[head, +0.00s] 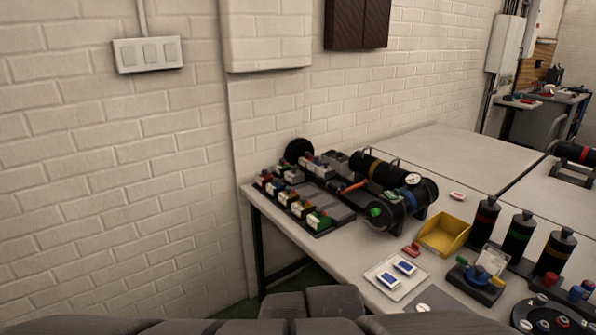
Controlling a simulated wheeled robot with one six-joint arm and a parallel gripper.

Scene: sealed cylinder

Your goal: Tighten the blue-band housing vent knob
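A black cylindrical housing with a blue band (409,198) lies on its side on the table, left of the yellow bin. A green knob (376,211) shows at its near left end; I cannot tell whether this is the vent knob or how tight it is. Another black cylinder with a yellow band (375,171) lies just behind, with a handle on top. A round white gauge (412,179) shows at its right end. My gripper is not in view.
A yellow bin (445,235), upright black bottles (519,236) and a white card with blue-and-white pieces (397,277) are to the right and front. A rack of small coloured parts (302,209) sits left. The white tabletop (440,150) behind is clear.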

